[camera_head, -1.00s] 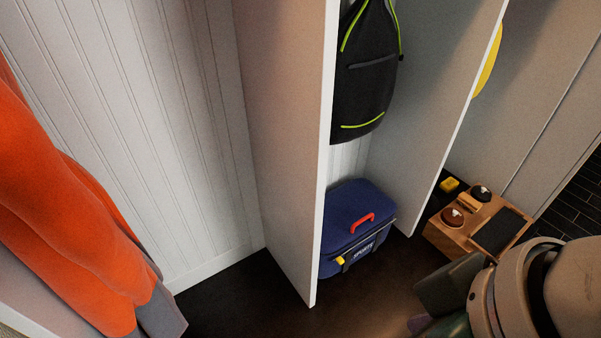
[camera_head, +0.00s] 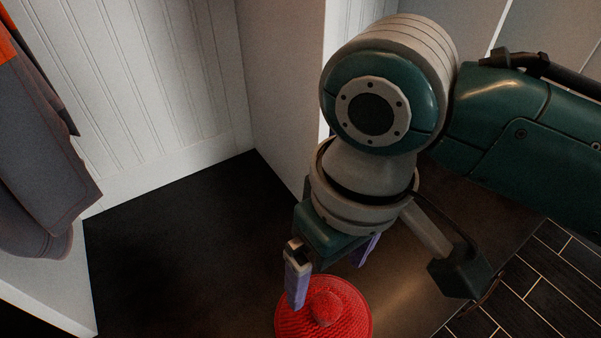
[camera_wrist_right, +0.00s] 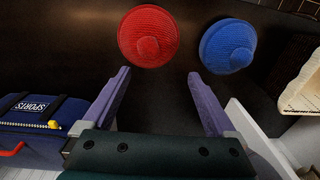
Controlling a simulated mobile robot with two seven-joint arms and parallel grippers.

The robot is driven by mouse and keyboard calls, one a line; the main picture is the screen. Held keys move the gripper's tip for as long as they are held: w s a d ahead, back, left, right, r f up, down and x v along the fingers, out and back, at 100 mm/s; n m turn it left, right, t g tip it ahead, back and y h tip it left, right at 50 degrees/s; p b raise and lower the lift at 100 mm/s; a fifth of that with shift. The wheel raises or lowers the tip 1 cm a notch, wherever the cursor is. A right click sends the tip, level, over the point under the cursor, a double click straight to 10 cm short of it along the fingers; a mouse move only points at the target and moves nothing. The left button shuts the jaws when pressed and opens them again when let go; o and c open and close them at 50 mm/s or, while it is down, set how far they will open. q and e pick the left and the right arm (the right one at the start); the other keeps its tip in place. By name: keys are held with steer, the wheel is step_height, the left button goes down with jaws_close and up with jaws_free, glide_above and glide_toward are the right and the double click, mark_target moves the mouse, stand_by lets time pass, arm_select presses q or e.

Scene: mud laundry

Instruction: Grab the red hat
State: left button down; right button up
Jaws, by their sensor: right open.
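The red hat (camera_head: 338,318) is round and ribbed with a raised crown, and lies on the dark bench surface at the bottom of the head view, cut off by the frame edge. It also shows at the top of the right wrist view (camera_wrist_right: 148,32). My right gripper (camera_head: 327,284) is open with its purple fingers spread. My left gripper is out of view.
A similar blue hat (camera_wrist_right: 228,46) lies beside the red one. A blue sports bag (camera_wrist_right: 38,122) is at the left of the wrist view, and a woven cream object (camera_wrist_right: 302,88) at the right. A white partition (camera_head: 275,85) stands behind my arm. Dark bench (camera_head: 170,240) left of the hat is clear.

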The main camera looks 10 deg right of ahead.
steer(key=b, duration=0.4)
glide_above(327, 303)
steer(key=shift+h, duration=0.4)
step_height(327, 303, down, 6)
steer(key=shift+d+f, duration=0.15)
steer(key=shift+f, duration=0.1)
step_height(327, 303, down, 9)
steer(key=b, duration=0.5)
steer(key=shift+f, duration=0.2)
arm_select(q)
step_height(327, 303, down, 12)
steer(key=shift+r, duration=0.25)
arm_select(e)
steer(key=shift+r, duration=0.1)
steer(key=shift+c, duration=0.4)
steer(key=shift+c, duration=0.7)
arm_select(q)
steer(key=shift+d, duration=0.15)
arm_select(e)
jaws_close()
